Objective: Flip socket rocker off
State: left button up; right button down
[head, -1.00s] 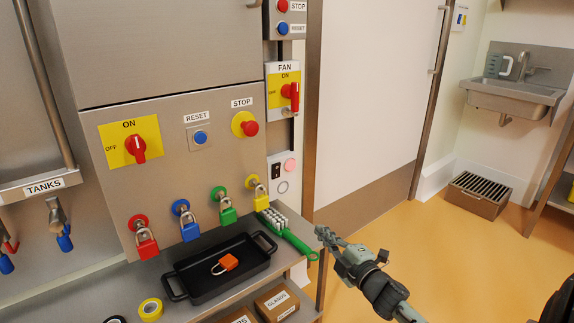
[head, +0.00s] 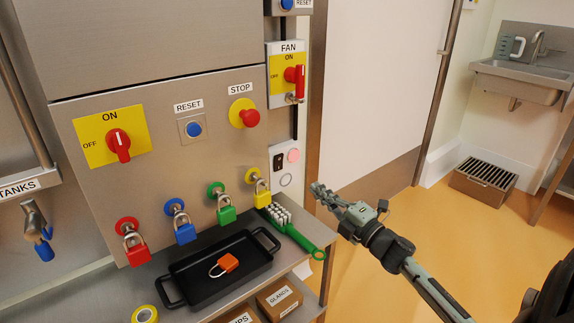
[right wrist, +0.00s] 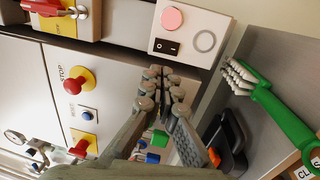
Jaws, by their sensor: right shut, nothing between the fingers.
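The white socket plate (head: 286,178) is on the narrow panel below the FAN switch, with a black rocker (head: 278,161), a pink round disc (head: 293,156) and a grey ring. In the right wrist view the rocker (right wrist: 167,46) shows small white marks; I cannot tell which side is pressed. My right gripper (head: 318,189) is shut and empty, to the right of and slightly below the plate. In the right wrist view its fingertips (right wrist: 162,84) point toward the plate, apart from the rocker. My left gripper is not in view.
A green brush (head: 297,235) lies on the shelf below the plate, near my right gripper. A black tray (head: 184,292) holds an orange padlock. Several coloured padlocks hang on the steel panel (head: 160,190).

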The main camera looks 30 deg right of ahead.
aim_at(280, 158)
jog(key=w, duration=0.4)
jog(key=w+r, duration=0.1)
jog(key=w, duration=0.3)
jog(key=w+a+p, duration=0.1)
jog(key=w, duration=0.3)
jog(key=shift+w+r, duration=0.1)
jog(key=shift+r, duration=0.25)
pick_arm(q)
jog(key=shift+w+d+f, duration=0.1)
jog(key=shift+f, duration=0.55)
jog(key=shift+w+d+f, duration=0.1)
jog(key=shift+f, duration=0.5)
pick_arm(e)
jog(key=shift+w, duration=0.5)
jog(key=shift+w+r, duration=0.15)
jog(key=shift+w, duration=0.15)
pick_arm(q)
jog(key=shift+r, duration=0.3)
